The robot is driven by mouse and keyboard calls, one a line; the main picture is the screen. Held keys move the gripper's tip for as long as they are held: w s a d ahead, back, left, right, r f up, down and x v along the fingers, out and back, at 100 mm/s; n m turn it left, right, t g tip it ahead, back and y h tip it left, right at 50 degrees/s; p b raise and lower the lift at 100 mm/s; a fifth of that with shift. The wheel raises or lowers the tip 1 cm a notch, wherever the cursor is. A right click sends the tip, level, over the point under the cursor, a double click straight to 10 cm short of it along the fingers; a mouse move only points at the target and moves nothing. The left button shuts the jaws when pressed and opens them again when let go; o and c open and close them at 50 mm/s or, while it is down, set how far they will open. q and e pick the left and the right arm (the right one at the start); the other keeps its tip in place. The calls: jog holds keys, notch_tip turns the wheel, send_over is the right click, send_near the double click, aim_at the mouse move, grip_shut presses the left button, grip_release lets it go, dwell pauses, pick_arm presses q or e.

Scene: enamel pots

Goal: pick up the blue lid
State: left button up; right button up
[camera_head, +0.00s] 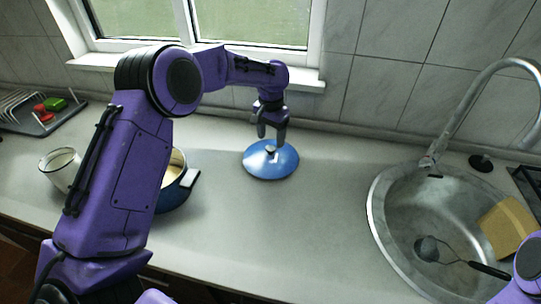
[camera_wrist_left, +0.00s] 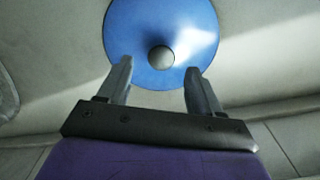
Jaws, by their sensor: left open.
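The blue lid (camera_head: 258,163) lies flat on the counter near the wall, with its dark round knob on top. It also shows in the left wrist view (camera_wrist_left: 130,40), its grey knob (camera_wrist_left: 161,58) near the gap between the fingers. My left gripper (camera_head: 270,135) is open and empty, pointing down just above the lid. In the left wrist view its two fingers (camera_wrist_left: 158,78) stand apart, one on each side of the knob's line. I cannot tell the exact height above the knob. My right gripper is not in view.
A blue pot (camera_head: 176,196) stands left of the lid, partly hidden behind my left arm. A white pot (camera_head: 58,168) and a rack (camera_head: 20,122) are farther left. Counter between lid and sink is clear.

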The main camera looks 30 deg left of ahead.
aim_at(271, 148)
pick_arm(q)
notch_tip(271, 148, down, 5)
jog(key=shift+w+a+r+p, duration=0.1)
jog(key=shift+w+r+p, duration=0.1)
jog(key=shift+p, duration=0.35)
jog(key=c, duration=1)
jog(key=shift+c, duration=0.2)
jog(key=shift+r, duration=0.15)
